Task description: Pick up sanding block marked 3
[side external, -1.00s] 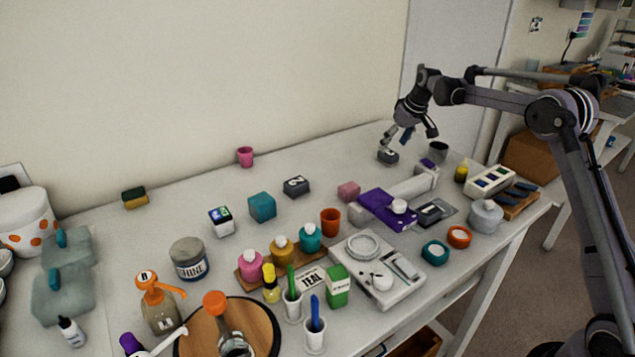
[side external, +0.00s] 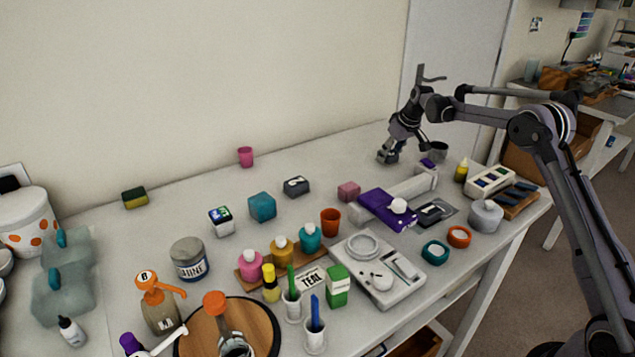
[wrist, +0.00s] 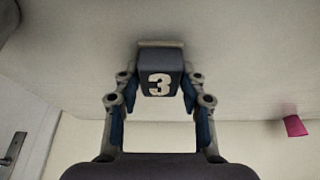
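The sanding block marked 3 (wrist: 160,72) is dark grey with a white 3 and a paler layer along its far edge. It stays on the table at the back right, where the side external view shows it (side external: 386,157) partly hidden by my fingers. My gripper (wrist: 160,92) is open, with one blue-padded finger on either side of the block in the wrist view. Both fingertips are very close to its sides; I cannot tell whether they touch. In the side external view my gripper (side external: 394,152) is low over the block.
A purple cloth (side external: 380,208) lies over a pale bar in front. Another dark block (side external: 296,186) sits to the left. The tabletop between that block and my gripper is mostly clear.

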